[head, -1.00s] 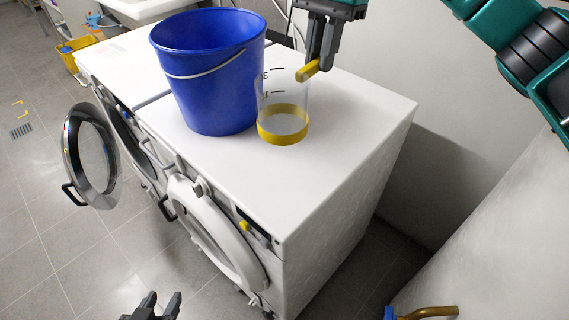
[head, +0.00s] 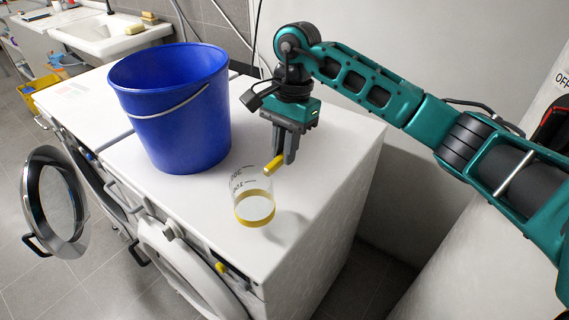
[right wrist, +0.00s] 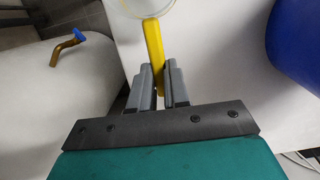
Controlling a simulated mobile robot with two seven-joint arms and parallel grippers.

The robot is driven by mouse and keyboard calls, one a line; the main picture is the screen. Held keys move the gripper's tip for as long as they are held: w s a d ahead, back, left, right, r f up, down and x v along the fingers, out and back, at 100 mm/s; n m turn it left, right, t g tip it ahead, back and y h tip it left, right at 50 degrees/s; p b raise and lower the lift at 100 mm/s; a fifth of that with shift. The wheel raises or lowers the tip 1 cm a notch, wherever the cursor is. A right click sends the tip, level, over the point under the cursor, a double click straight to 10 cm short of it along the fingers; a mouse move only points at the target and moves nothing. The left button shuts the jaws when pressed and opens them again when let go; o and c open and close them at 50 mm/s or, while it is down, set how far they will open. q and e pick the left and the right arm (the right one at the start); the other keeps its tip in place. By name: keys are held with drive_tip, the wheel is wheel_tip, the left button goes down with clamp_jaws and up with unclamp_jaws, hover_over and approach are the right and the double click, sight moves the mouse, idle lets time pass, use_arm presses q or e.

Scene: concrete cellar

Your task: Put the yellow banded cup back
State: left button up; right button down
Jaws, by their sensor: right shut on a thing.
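The yellow banded cup (head: 254,207) is a clear measuring cup with dark marks, a yellow band around its base and a yellow handle. It is upright over the white washing machine top (head: 325,150), in front and to the right of the blue bucket. My right gripper (head: 279,162) points down and is shut on the handle; the handle also shows between its fingers in the right wrist view (right wrist: 154,42). A shadow lies right of the cup's base; I cannot tell whether the base touches the top. My left gripper is out of view.
The blue bucket (head: 177,110) stands on the machine top close to the cup. A round glass door (head: 55,200) and a white door (head: 180,262) hang open in front. Free top lies right of the cup. A sink (head: 115,35) is at the back left.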

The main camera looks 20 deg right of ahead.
wheel_tip(320, 180, down, 4)
drive_tip(key=shift+f, duration=0.3)
drive_tip(key=c, duration=1.6)
unclamp_jaws()
drive_tip(key=shift+f, duration=0.1)
drive_tip(key=o, duration=0.5)
drive_tip(key=shift+r, duration=0.25)
drive_tip(key=r, duration=0.4)
drive_tip(key=d+r, duration=0.1)
drive_tip(key=r, duration=0.2)
drive_tip(key=w+r, duration=0.1)
drive_tip(key=r, duration=0.3)
drive_tip(key=shift+d+r+b, duration=0.3)
drive_tip(key=shift+d+r, duration=0.05)
